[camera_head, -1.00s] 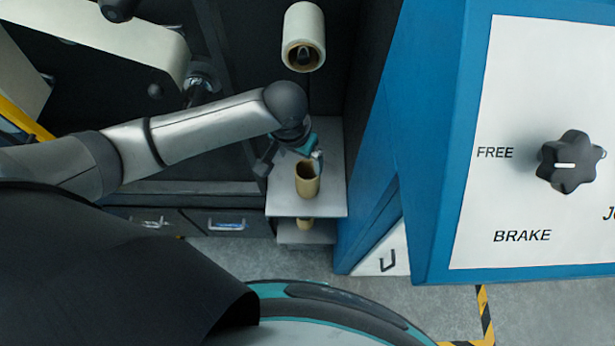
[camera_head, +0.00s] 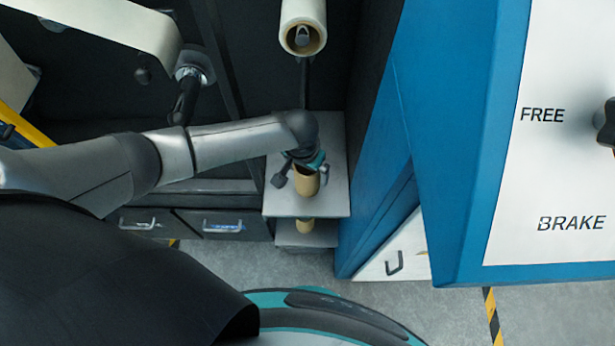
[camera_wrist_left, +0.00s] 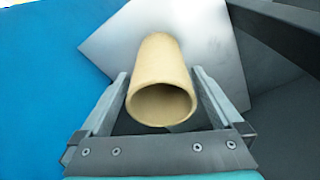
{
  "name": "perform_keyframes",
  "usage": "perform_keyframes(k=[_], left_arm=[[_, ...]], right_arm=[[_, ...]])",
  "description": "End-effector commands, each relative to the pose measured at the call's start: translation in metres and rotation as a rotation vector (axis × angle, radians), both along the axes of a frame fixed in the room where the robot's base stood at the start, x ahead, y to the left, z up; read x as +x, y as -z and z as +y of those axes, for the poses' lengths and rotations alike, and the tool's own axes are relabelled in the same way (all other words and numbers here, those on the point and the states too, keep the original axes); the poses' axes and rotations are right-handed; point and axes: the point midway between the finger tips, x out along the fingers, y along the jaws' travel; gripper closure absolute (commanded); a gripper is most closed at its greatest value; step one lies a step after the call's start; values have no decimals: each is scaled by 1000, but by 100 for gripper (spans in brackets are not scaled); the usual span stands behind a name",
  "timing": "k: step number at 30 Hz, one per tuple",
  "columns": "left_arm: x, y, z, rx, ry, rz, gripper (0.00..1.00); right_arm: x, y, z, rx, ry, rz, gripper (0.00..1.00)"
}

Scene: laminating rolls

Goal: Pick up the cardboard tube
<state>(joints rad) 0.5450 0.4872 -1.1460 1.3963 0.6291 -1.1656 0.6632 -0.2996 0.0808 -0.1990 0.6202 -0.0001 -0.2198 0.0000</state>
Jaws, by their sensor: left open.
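The cardboard tube (camera_head: 307,184) is tan, hollow and stands upright on a small light-grey shelf (camera_head: 283,204). In the left wrist view the tube (camera_wrist_left: 161,75) shows its open end, with the fingers of my left gripper (camera_wrist_left: 163,92) on either side of it. The fingers are open, with a gap visible on each side of the tube. In the head view my left gripper (camera_head: 301,170) is at the tube's upper end and partly hides it. My right gripper is not in view.
A second tan tube (camera_head: 305,226) stands on a lower shelf (camera_head: 299,241). A pale roll (camera_head: 303,24) hangs on a spindle above. A blue machine wall (camera_head: 400,150) rises close on the right. Drawers (camera_head: 223,225) are at the left.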

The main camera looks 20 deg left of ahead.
Motion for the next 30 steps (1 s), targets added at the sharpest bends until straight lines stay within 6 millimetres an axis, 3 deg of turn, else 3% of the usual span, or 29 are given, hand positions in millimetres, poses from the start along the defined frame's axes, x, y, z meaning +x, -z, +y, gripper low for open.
perform_keyframes(k=[3,12,30], left_arm=[[1,15,1,1,0,2,0],[1,16,0,0,0,2,2],[1,16,0,2,0,3,70]], right_arm=[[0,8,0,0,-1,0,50],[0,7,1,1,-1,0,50],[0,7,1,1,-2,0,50]])
